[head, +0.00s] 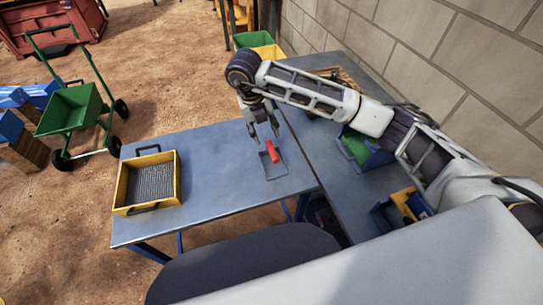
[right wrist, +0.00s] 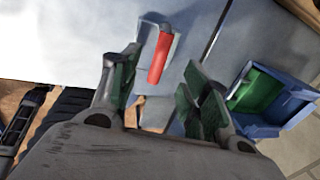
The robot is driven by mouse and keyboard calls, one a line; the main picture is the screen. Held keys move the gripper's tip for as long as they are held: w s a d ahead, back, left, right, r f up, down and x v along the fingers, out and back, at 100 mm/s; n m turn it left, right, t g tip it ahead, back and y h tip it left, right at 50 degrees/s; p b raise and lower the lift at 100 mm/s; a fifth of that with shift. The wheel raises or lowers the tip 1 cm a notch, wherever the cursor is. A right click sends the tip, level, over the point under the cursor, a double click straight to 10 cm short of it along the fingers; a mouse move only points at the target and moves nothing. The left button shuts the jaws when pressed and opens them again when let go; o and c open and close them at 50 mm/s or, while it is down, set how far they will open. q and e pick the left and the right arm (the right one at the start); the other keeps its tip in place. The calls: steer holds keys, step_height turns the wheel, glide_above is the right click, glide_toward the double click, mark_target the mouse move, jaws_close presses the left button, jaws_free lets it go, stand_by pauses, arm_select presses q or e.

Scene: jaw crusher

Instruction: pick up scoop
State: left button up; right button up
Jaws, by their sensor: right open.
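The scoop (head: 272,168) lies on the blue-grey table, with a grey metal pan and a red handle. In the right wrist view the scoop's red handle (right wrist: 159,58) shows ahead of and between the fingers. My right gripper (head: 263,134) is open and points down just above the scoop, near its handle end. In the right wrist view the right gripper (right wrist: 160,95) has its two green-padded fingers spread apart with nothing between the pads. I cannot tell the exact height over the handle. My left gripper is not in view.
A yellow sieve tray (head: 122,186) with a mesh floor stands at the table's left. Bins, including a blue one with green inside (right wrist: 258,92), stand on the right-hand table (head: 325,165). A green cart (head: 70,108) stands on the ground. The table between tray and scoop is clear.

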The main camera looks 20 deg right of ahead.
mark_target(271, 147)
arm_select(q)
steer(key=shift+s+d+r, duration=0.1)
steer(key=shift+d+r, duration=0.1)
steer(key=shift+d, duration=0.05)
arm_select(e)
steer(key=shift+d+f, duration=0.2)
steer(key=shift+f, duration=0.65)
steer(key=shift+d+f, duration=0.15)
steer(key=shift+f, duration=0.7)
steer(key=shift+d+f, duration=0.2)
steer(key=shift+f, duration=0.65)
steer(key=shift+f, duration=0.1)
steer(key=shift+d+f+p, duration=0.2)
steer(key=shift+f+p, duration=0.2)
steer(key=shift+f, duration=0.15)
steer(key=f, duration=0.2)
steer(key=shift+d+f+p, duration=0.3)
steer(key=shift+f, duration=0.05)
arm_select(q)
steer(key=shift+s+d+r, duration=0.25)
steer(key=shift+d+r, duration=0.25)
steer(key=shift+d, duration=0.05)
arm_select(e)
steer(key=shift+d+f, duration=0.1)
steer(key=shift+f, duration=0.45)
steer(key=shift+c, duration=0.4)
jaws_close()
